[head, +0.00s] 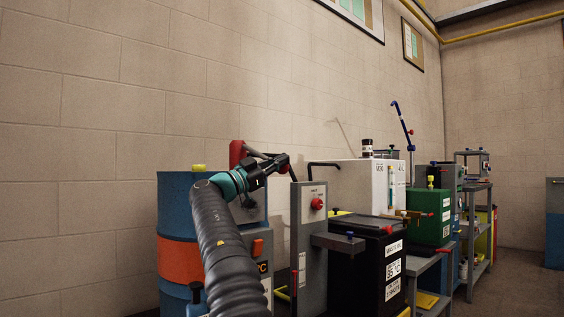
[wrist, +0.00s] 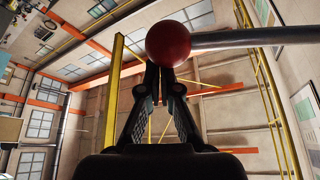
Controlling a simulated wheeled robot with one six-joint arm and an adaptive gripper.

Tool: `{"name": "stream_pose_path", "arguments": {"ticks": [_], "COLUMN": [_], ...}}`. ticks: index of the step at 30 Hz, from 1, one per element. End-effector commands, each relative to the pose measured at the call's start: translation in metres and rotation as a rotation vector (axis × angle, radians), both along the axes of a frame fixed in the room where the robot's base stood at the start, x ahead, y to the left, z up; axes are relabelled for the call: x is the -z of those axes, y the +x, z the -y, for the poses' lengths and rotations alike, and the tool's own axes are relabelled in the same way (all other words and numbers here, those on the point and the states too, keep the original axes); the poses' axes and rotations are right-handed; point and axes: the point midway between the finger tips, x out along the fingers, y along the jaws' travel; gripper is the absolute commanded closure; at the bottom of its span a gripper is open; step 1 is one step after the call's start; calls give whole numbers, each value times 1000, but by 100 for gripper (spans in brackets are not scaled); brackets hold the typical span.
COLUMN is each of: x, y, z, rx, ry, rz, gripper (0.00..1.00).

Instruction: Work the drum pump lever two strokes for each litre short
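The drum pump shows as a red post (head: 237,153) behind the blue drum with an orange band (head: 180,259). Its grey lever (head: 258,153) runs right to my gripper (head: 283,165). In the wrist view the lever's red ball knob (wrist: 168,44) sits at my fingertips, with its grey rod (wrist: 250,38) running right. My gripper (wrist: 163,80) has its fingers drawn together. The knob hides the tips, and it looks wider than the gap between the fingers, so it does not appear clasped. Whether they touch is unclear.
A grey cabinet with a red knob (head: 317,204) stands right of the drum. Beyond it are a black labelled tank (head: 362,275), a white tank with a sight tube (head: 365,180), a green box (head: 425,215) and a tall blue-handled rod (head: 403,122). The wall is close behind.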

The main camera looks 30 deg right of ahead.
Motion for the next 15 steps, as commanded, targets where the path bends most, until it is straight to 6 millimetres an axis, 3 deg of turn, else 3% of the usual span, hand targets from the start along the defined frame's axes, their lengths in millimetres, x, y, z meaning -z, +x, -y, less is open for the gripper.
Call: {"name": "stream_pose_path", "arguments": {"ticks": [1, 9, 15], "x": [10, 12, 2], "y": [8, 10, 5], "z": [-1, 0, 2], "rx": [-7, -7, -6], "ry": [7, 8, 8], "rz": [-15, -20, -17], "gripper": [100, 100, 100]}}
